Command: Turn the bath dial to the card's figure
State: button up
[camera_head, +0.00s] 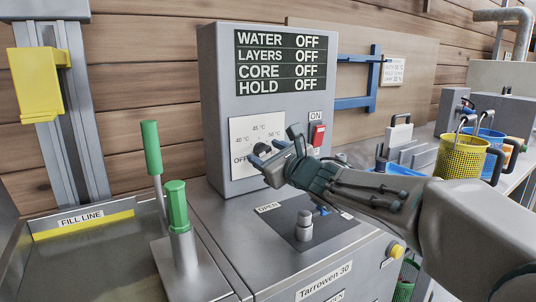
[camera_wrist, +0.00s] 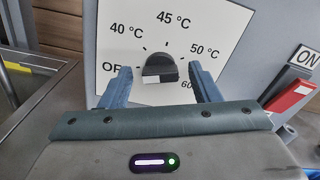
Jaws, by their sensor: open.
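The bath dial (camera_wrist: 160,66) is a dark round knob on a white plate (camera_wrist: 215,22) marked OFF, 40, 45, 50 and 60 °C. Its pointer setting is not clear. My gripper (camera_wrist: 160,70) is open, with one blue finger on each side of the knob and gaps between. In the head view my gripper (camera_head: 275,152) is at the plate (camera_head: 245,127) and partly hides the dial. The display (camera_head: 280,62) reads OFF for water, layers, core and hold. A white card (camera_head: 393,72) hangs on the back board; its small print is not legible.
A red switch (camera_head: 317,134) labelled ON is right of the dial. A lever with a green grip (camera_head: 151,147) and a green-capped post (camera_head: 177,205) stand left. A short metal knob (camera_head: 304,225) stands below. A yellow basket (camera_head: 461,158) is at right.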

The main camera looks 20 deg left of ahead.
jog(key=shift+w+a, duration=0.15)
jog(key=shift+a, duration=0.05)
jog(key=c, duration=1)
